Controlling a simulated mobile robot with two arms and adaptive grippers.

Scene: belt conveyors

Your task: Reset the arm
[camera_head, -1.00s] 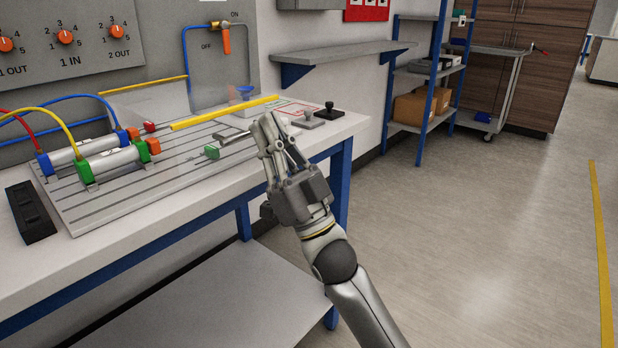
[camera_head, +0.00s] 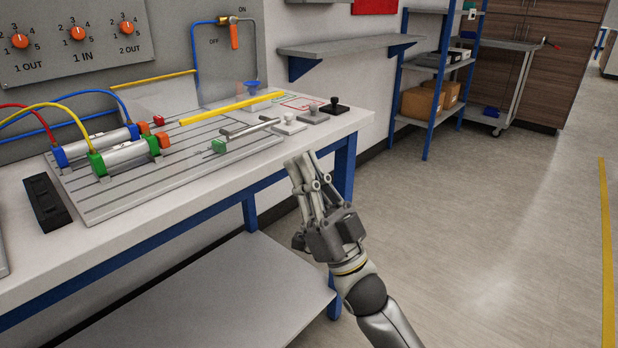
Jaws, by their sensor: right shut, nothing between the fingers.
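My right gripper (camera_head: 300,158) is shut and empty. It is in front of the workbench's front edge, at its right end, with the fingertips pointing up toward the bench top. My right arm reaches in from the bottom right. My left gripper is not in view. The workbench (camera_head: 190,218) carries a slotted metal plate (camera_head: 120,205). Two cylinders with blue, green and orange ends lie on the plate, the nearer one (camera_head: 125,157) with a green end. A metal rod (camera_head: 250,128) and a small green block (camera_head: 219,146) are on the plate's right part.
A yellow bar (camera_head: 230,109) crosses above the plate. Small black and grey knobs (camera_head: 334,107) stand at the bench's right end. A dark block (camera_head: 47,203) lies at the left. A lower shelf (camera_head: 220,300) is under the bench. The floor at the right is clear.

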